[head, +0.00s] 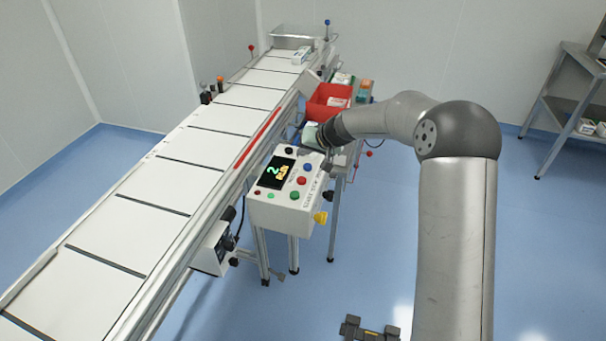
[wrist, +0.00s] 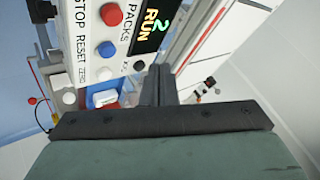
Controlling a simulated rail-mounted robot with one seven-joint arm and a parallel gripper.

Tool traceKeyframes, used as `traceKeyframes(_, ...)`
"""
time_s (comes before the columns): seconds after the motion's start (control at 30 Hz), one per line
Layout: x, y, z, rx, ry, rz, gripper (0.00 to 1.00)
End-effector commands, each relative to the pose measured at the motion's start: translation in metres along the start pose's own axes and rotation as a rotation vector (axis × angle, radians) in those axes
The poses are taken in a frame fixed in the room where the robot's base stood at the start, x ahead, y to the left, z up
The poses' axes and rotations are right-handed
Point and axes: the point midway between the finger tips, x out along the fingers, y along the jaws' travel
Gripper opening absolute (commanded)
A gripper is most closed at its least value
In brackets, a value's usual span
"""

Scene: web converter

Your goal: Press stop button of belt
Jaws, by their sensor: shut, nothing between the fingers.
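The control box (head: 285,215) stands beside the white belt (head: 180,165). Its display (head: 275,173) is lit; in the wrist view the display (wrist: 152,22) reads "2" and "RUN". The red button (head: 301,181) sits between a blue button (head: 308,167) and a green button (head: 294,195). In the wrist view the red button (wrist: 111,14) lines up with the word STOP, and the blue one (wrist: 106,48) with RESET. My gripper (head: 328,163) is shut and empty by the box's far end; its fingers (wrist: 160,82) appear near the black knob (wrist: 139,65), apart from the red button.
A red bin (head: 325,104) with small boxes stands behind my gripper, close to the belt frame. A yellow knob (head: 320,217) sticks out of the box's near side. A shelf rack (head: 572,95) stands far right. The blue floor right of the box is mostly clear.

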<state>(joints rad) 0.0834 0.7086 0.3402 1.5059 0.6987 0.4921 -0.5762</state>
Motion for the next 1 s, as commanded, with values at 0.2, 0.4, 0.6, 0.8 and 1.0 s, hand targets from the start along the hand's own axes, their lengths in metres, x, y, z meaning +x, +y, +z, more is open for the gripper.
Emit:
traceKeyframes(0.2, 0.011, 0.004, -0.011, 0.016, 0.029, -0.017, 0.00)
traceKeyframes(0.4, 0.011, 0.004, -0.011, 0.015, 0.029, -0.016, 0.00)
traceKeyframes(0.6, 0.013, 0.005, -0.010, 0.015, 0.028, -0.016, 0.00)
traceKeyframes(0.8, 0.024, 0.013, -0.002, 0.017, 0.027, -0.016, 0.00)
traceKeyframes(1.0, 0.043, 0.026, 0.011, 0.017, 0.026, -0.017, 0.00)
